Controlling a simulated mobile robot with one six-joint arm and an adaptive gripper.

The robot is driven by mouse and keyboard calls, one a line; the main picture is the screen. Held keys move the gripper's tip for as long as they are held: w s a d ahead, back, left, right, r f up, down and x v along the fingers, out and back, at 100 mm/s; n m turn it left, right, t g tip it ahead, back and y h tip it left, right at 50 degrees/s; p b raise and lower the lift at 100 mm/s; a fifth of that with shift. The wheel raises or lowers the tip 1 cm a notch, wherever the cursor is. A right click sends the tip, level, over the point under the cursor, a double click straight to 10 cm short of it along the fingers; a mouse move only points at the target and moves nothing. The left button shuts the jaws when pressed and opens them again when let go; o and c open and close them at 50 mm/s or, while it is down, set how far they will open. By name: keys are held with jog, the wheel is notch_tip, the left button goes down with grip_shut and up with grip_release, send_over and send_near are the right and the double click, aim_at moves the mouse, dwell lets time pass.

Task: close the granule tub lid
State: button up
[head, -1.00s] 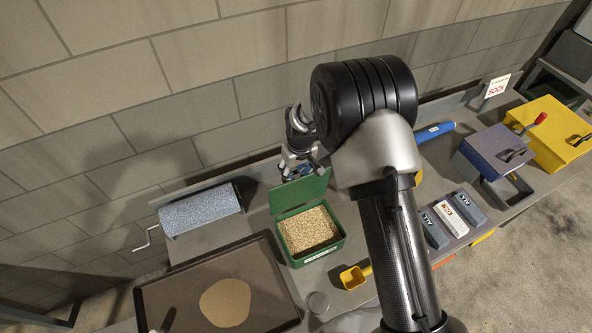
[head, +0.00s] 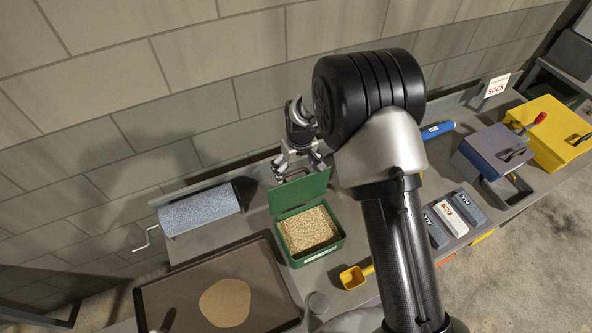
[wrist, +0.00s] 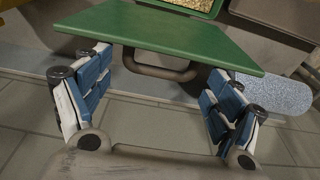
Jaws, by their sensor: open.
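The green granule tub (head: 340,243) stands on the bench, filled with pale granules (head: 308,230). Its green lid (head: 300,193) is raised, tilted up at the tub's back edge. My gripper (head: 293,174) is behind the lid near its upper edge. In the wrist view the lid (wrist: 165,33) spans the top of the picture, with a dark loop handle (wrist: 160,68) on it. My open gripper (wrist: 155,105) has its blue-padded fingers on either side of the handle, apart from it. The granules show beyond the lid at the top of the wrist view.
A speckled blue-grey roll with a crank (head: 200,211) lies left of the tub. A dark tray (head: 265,290) with a tan patch is in front left. A yellow scoop (head: 352,277) lies front right. The block wall (head: 200,100) stands close behind.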

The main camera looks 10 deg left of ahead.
notch_tip(320, 180, up, 10)
jog(key=s+d, duration=0.1)
jog(key=shift+r, duration=0.15)
jog(key=shift+s, duration=0.1)
jog(key=shift+c, duration=0.2)
